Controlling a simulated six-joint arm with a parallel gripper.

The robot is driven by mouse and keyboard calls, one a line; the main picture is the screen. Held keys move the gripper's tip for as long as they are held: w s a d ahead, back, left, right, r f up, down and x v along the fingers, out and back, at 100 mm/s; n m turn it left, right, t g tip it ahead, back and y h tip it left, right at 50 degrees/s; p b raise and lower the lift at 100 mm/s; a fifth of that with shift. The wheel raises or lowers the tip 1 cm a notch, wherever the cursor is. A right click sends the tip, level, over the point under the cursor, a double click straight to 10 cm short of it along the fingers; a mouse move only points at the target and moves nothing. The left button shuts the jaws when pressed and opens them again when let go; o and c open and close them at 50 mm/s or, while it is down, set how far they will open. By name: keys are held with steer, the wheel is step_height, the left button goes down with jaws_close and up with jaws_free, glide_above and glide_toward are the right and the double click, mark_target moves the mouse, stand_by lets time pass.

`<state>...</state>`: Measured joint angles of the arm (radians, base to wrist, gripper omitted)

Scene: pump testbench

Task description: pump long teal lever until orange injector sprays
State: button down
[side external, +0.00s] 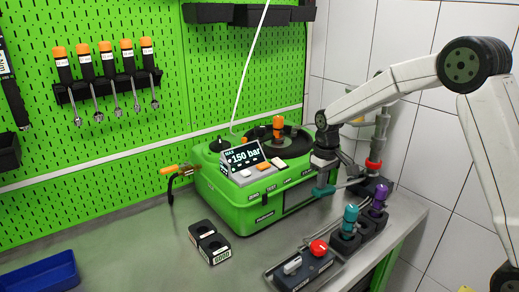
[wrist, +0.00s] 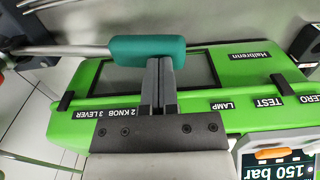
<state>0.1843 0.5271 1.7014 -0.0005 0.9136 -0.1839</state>
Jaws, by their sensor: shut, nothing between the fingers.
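The long teal lever's grip (side external: 323,191) is in front of the green testbench (side external: 262,215), with its metal rod running right to the red-collared pump column (side external: 373,165). In the wrist view the teal grip (wrist: 147,51) lies across the fingertips. My gripper (wrist: 160,62) is shut, with nothing between its fingers; its tips are at the grip, and I cannot tell whether they press on it. In the side view my gripper (side external: 325,172) is just above the grip. An orange-topped injector (side external: 278,125) stands upright in the black round top of the bench; no spray shows.
The display (side external: 245,157) reads MAX 150 bar. Teal-topped (side external: 349,220) and purple-topped (side external: 379,197) parts stand in black holders at the right. A block with a red knob (side external: 318,247) is in front. A blue tray (side external: 38,277) lies at left.

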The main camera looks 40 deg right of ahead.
steer(key=shift+d+r, duration=0.1)
steer(key=shift+r, duration=1.1)
steer(key=shift+r, duration=2.85)
steer(key=s+a+f+t, duration=0.1)
steer(key=s+a+f, duration=0.3)
steer(key=s, duration=0.5)
steer(key=s+a+f+t, duration=0.1)
steer(key=s+a+f, duration=0.4)
steer(key=s, duration=0.4)
steer(key=shift+s+f+t, duration=0.2)
steer(key=shift+f+t, duration=0.1)
steer(key=shift+f, duration=0.35)
steer(key=c, duration=1.3)
jaws_free()
